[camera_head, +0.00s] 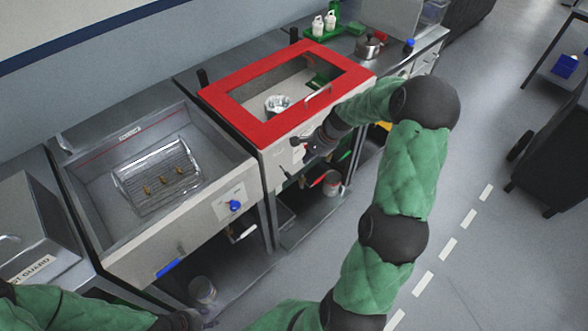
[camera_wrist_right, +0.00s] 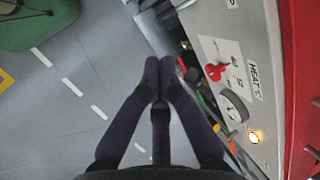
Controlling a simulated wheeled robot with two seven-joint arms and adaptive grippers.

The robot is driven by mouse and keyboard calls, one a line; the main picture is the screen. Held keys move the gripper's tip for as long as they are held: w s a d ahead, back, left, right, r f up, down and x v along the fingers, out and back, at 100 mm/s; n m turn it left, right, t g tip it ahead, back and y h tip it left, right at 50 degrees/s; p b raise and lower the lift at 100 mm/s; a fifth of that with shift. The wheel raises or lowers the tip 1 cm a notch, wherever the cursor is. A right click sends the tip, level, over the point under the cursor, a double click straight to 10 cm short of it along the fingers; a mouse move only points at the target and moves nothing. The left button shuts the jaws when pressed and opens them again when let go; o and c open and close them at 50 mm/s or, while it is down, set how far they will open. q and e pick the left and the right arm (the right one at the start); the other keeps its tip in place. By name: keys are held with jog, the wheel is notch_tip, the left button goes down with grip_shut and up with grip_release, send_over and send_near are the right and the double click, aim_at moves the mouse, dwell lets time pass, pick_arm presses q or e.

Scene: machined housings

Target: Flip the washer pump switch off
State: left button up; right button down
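The washer with the red-framed lid (camera_head: 240,118) stands mid-picture in the head view. In the head view the right gripper (camera_head: 308,146) is at the washer's front and hides part of the panel. My left gripper (camera_head: 182,321) is at the bottom edge, partly cut off.
A basin (camera_head: 85,190) with a wire basket (camera_head: 155,178) stands left of the washer; its front has a blue knob (camera_head: 235,205). The floor (camera_head: 475,150) at right is open, with a dark cart beyond.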

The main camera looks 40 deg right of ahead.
aim_at(291, 176)
jog(key=b+x, duration=0.1)
jog(key=x, duration=0.3)
jog(key=b+x, duration=0.1)
jog(key=x, duration=0.3)
jog(key=b+x, duration=0.2)
jog(key=x, duration=0.3)
jog(key=shift+w+d+f, duration=0.1)
jog(key=shift+w+d, duration=0.05)
jog(key=shift+d, duration=0.15)
